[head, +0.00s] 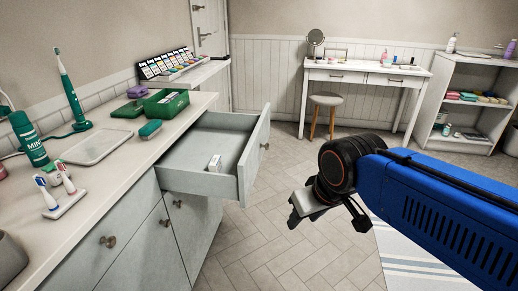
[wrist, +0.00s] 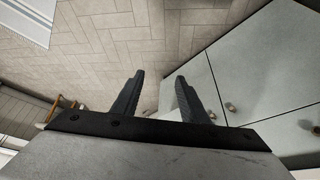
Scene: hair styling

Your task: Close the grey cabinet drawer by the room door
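The grey cabinet drawer (head: 213,150) is pulled out from the cabinet (head: 193,222) under the counter, in the head view. A small white box (head: 215,163) lies inside it. The drawer front (head: 255,158) carries a round knob (head: 265,146) and faces right. The white room door (head: 208,27) stands behind, at the back. My gripper (head: 292,222) is to the right of the drawer front and nearer the camera, apart from it. In the wrist view my gripper (wrist: 160,82) shows two dark fingers spread apart with floor between them.
The counter (head: 95,152) holds a green box (head: 166,103), a toothbrush (head: 70,88) and several other items. A vanity table (head: 365,77) with a stool (head: 326,100) and a shelf (head: 470,100) stand at the back. Tiled floor (head: 262,245) is clear beside the cabinet.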

